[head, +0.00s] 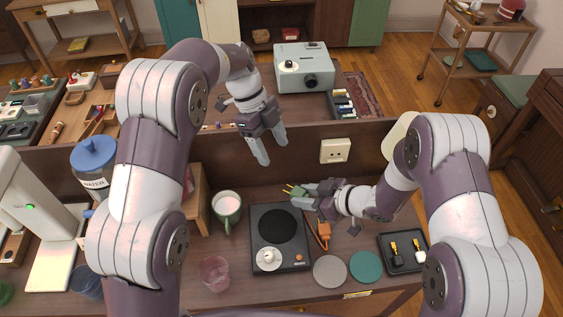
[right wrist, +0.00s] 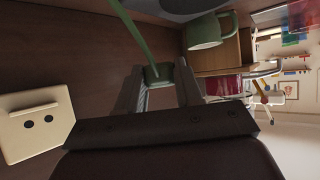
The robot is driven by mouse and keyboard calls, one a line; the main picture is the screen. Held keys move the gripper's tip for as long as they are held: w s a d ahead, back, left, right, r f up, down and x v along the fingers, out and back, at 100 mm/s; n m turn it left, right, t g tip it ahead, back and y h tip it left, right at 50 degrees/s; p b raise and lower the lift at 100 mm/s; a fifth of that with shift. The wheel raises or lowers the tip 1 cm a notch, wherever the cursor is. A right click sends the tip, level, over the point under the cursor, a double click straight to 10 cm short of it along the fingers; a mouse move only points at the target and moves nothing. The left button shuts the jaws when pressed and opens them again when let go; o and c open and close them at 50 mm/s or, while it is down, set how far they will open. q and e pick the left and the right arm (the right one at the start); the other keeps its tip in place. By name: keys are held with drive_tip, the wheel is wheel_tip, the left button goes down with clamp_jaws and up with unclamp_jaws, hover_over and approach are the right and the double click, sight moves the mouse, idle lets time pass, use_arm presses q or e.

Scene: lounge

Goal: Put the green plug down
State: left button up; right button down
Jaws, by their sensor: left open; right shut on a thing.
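The green plug (head: 293,190) has brass-coloured prongs pointing left in the head view. My right gripper (head: 304,197) is shut on it and holds it just behind the hot plate (head: 262,262). The right wrist view shows the plug (right wrist: 158,76) between the two fingers, with its green cord (right wrist: 132,35) running away from it. My left gripper (head: 267,150) is open and empty, pointing down near the raised back ledge.
An orange plug (head: 323,235), a grey disc (head: 330,271), a teal disc (head: 366,267) and a black tray (head: 404,264) lie to the right. A pink glass (head: 214,272) stands front left. Counter space near the socket looks clear.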

use_arm(q)
drive_tip(key=d+r+m+g+y, duration=0.1)
drive_tip(key=d+r+m, duration=0.35)
drive_tip(key=m, duration=1.25)
drive_tip(key=d+r+m+y, duration=0.1)
drive_tip(key=d+r+m, duration=0.35)
drive_tip(key=m, duration=1.25)
drive_tip(key=s+d+f+m, duration=0.3)
drive_tip(key=s+f+m, duration=0.2)
drive_tip(key=f+m, duration=0.3)
wheel_tip(320, 180, down, 4)
drive_tip(key=shift+d+r+m+g, duration=0.1)
drive_tip(key=shift+d+m+g, duration=0.1)
drive_tip(key=shift+m+g, duration=0.2)
drive_tip(key=c, duration=1.1)
use_arm(e)
drive_tip(key=s+d+r+m+t+h, duration=0.5)
drive_tip(key=d+r+m, duration=0.1)
drive_tip(key=r+m, duration=0.2)
drive_tip(key=shift+s+d+r+t+h, duration=0.25)
drive_tip(key=shift+d+r+t+h, duration=0.1)
drive_tip(key=shift+r, duration=0.15)
use_arm(q)
drive_tip(key=shift+s, duration=0.1)
drive_tip(key=shift+c, duration=0.2)
use_arm(e)
drive_tip(key=c, duration=0.7)
unclamp_jaws()
drive_tip(key=shift+o, duration=0.2)
